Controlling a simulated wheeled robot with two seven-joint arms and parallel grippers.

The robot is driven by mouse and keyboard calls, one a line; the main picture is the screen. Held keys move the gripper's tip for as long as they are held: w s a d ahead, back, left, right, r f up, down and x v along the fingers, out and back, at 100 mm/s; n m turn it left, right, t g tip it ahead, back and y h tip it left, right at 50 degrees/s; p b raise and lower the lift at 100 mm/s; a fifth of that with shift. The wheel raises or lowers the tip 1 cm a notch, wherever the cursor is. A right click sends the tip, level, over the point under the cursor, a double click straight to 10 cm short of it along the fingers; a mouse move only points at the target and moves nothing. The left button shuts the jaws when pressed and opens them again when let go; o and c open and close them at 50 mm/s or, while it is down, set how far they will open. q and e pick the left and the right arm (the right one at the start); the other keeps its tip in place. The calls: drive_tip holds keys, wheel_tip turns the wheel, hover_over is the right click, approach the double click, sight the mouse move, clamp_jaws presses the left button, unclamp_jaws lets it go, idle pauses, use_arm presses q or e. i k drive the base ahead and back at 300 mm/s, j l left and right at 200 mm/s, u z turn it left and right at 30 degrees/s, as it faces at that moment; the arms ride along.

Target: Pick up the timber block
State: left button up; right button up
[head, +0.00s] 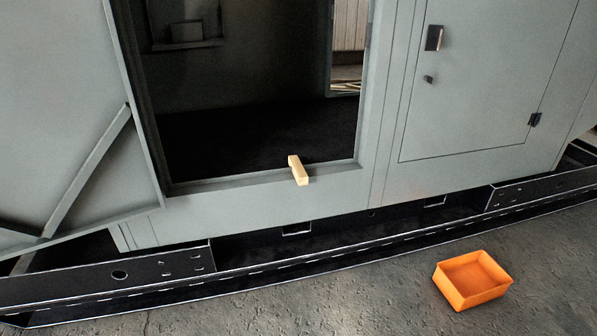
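The timber block (298,170) is a small pale wooden bar. It lies across the bottom sill of the enclosure's door opening, with its near end jutting out over the sill's front edge. Neither of my grippers shows in the head view, and nothing is touching the block apart from the sill (235,184).
The grey enclosure (400,190) has an open, dark doorway and a closed door (480,80) to the right. A braced panel (60,110) stands at the left. A black base rail (330,245) runs below. An orange bin (472,280) sits on the concrete floor.

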sight(300, 174)
drive_tip(key=i+j, duration=0.2)
drive_tip(key=i, duration=0.35)
drive_tip(key=i+j, duration=0.15)
drive_tip(key=i, duration=0.4)
drive_tip(key=z, duration=0.05)
